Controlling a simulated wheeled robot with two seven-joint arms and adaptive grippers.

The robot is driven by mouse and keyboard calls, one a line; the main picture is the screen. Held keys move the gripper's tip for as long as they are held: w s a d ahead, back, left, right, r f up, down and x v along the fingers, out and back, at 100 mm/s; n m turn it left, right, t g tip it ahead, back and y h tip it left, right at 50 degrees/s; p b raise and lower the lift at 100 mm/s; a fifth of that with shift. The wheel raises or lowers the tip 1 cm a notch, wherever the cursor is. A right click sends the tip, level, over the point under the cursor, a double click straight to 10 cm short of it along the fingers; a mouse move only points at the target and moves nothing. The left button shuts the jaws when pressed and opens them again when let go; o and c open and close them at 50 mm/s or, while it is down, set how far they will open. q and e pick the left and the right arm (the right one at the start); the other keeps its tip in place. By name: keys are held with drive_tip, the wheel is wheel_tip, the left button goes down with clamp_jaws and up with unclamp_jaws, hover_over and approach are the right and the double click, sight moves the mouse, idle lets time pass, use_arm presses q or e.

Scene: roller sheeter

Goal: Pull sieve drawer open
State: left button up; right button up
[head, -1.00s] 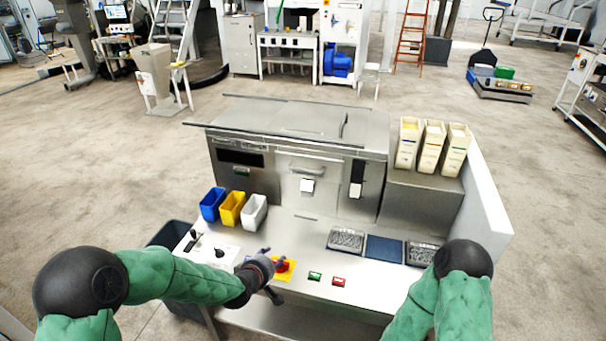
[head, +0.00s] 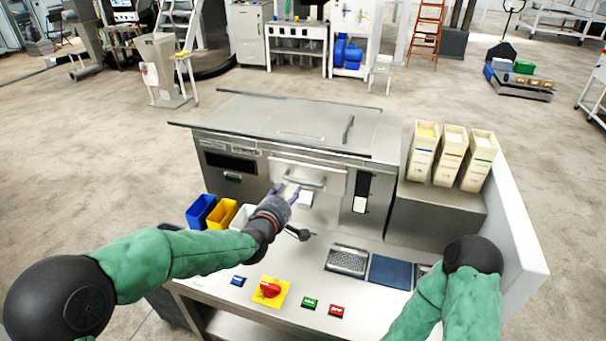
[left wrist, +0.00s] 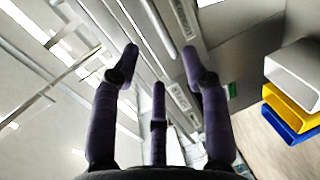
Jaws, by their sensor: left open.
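The sieve drawer (head: 326,189) appears to be the steel front panel in the middle of the machine, with a horizontal bar handle (head: 305,182). The panel looks flush with the machine. My left gripper (head: 287,194) is open and empty just in front of the panel, below and left of the handle in the picture. Whether a finger touches the handle cannot be told. The left wrist view shows the spread dark fingers (left wrist: 160,62) with nothing between them, facing grey metal surfaces. My right arm shows at the lower right, but its gripper is out of view.
A blue bin (head: 200,211), a yellow bin (head: 221,214) and a white bin (head: 243,217) stand left of the drawer. The worktop carries a red knob (head: 267,290), green button (head: 310,303) and dark blue pad (head: 390,271). Tall cream containers (head: 452,158) stand at the right.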

sight(299, 180)
use_arm(q)
drive_tip(key=b+x, duration=0.2)
drive_tip(key=x, duration=0.8)
drive_tip(key=shift+w, duration=0.1)
clamp_jaws()
